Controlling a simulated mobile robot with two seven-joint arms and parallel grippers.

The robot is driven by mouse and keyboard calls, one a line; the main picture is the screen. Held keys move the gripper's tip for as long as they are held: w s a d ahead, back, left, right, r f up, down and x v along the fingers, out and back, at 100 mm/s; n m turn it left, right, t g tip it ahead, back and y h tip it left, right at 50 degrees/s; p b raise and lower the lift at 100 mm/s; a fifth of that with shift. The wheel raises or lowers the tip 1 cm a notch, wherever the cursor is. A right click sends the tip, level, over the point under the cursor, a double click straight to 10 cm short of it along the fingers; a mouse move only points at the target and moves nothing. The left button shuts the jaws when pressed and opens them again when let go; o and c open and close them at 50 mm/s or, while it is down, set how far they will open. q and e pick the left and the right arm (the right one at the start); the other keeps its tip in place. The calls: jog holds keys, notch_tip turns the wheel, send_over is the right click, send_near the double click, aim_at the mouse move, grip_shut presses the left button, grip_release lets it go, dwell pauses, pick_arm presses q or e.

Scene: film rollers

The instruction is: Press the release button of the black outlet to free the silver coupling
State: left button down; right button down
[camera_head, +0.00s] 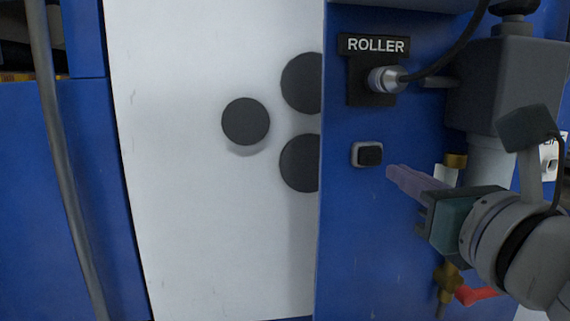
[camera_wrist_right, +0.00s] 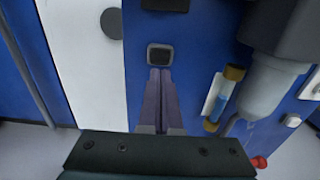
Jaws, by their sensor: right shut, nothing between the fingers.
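The black outlet (camera_head: 372,100) is fixed to the blue panel under the ROLLER label. The silver coupling (camera_head: 385,80) sits in it, with a black cable running up to the right. Below it is a black button in a grey frame (camera_head: 368,155), which also shows in the right wrist view (camera_wrist_right: 160,54). My right gripper (camera_head: 391,172) is shut and empty. Its fingertips are just right of and a little below this button in the head view, and just below it in the right wrist view. I cannot tell whether they touch it. My left gripper is not in view.
A grey pump-like unit (camera_head: 490,85) stands out from the panel on the right, above my right arm. A red valve handle (camera_head: 475,295) is low on the right. A white panel (camera_head: 190,220) with dark round rollers (camera_head: 246,121) is on the left.

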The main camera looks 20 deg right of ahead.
aim_at(373, 157)
jog(key=b+x, duration=0.1)
jog(key=x, duration=0.5)
jog(key=shift+b, duration=0.35)
